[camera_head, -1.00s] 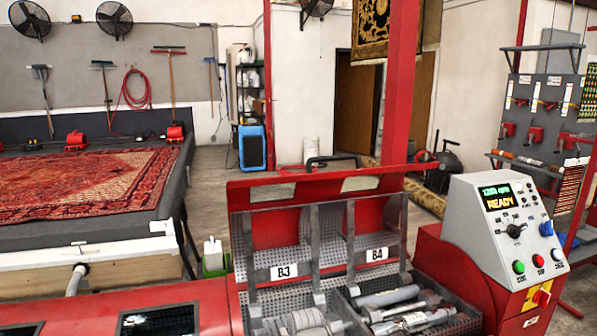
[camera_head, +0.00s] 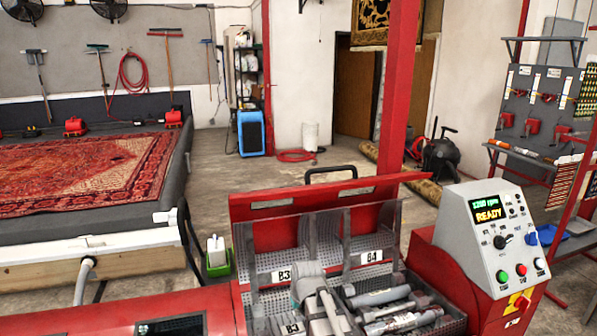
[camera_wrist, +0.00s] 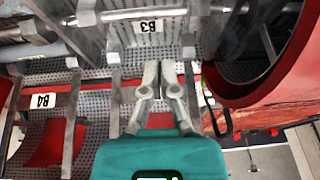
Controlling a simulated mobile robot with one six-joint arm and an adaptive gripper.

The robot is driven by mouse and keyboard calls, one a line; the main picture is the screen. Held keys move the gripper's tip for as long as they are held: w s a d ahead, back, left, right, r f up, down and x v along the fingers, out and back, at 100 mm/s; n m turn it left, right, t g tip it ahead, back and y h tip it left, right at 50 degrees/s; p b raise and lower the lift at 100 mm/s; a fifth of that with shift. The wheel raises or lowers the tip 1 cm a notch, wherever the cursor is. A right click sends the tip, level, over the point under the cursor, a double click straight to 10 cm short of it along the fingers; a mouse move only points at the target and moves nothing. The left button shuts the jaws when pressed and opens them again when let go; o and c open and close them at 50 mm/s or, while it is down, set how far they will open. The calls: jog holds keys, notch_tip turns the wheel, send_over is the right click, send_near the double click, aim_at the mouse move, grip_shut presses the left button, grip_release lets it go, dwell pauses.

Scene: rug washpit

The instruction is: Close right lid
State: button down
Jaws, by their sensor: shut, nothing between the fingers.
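The red lid (camera_head: 250,211) stands open, tilted up behind the perforated metal bin (camera_head: 265,297) marked B3 and B4. A dark handle (camera_head: 331,171) rises from its top edge. My gripper (camera_head: 325,322) is low over the B3 side, in front of the open lid, with its fingers together and empty. In the wrist view, my gripper (camera_wrist: 162,66) points at the perforated metal near the B3 label (camera_wrist: 151,26); the B4 label (camera_wrist: 43,101) is at left. I cannot tell whether the fingertips touch anything.
Metal parts (camera_head: 402,307) fill the B4 side. A control panel (camera_head: 489,232) reading READY stands at right, and a red post (camera_head: 396,95) rises behind the lid. A patterned rug (camera_head: 80,172) lies on a platform at left. Open floor lies behind.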

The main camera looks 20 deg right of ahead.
aim_at(299, 193)
jog(key=w+d+r+t+p, duration=0.2)
jog(key=w+r+p, duration=0.6)
jog(key=r, duration=0.3)
jog(key=w+d+r+t+p, duration=0.2)
jog(key=w+d+r+p, duration=0.1)
jog(key=w+r+p, duration=0.4)
jog(key=w+d+r+t+p, duration=0.2)
jog(key=w+r+p, duration=0.6)
jog(key=r+p, duration=0.5)
notch_tip(299, 193, up, 4)
jog(key=shift+w+d+r+t, duration=0.15)
jog(key=shift+w+d+t, duration=0.05)
jog(key=shift+w+t, duration=0.1)
jog(key=b+x, duration=0.6)
jog(key=x, duration=0.4)
jog(key=shift+d+b, duration=0.1)
jog(key=shift+b, duration=0.2)
jog(key=shift+s+f, duration=0.25)
jog(key=s, duration=0.3)
jog(key=shift+s+f+b, duration=0.15)
jog(key=shift+b, duration=0.15)
jog(key=shift+s+d, duration=0.15)
jog(key=shift+s, duration=0.05)
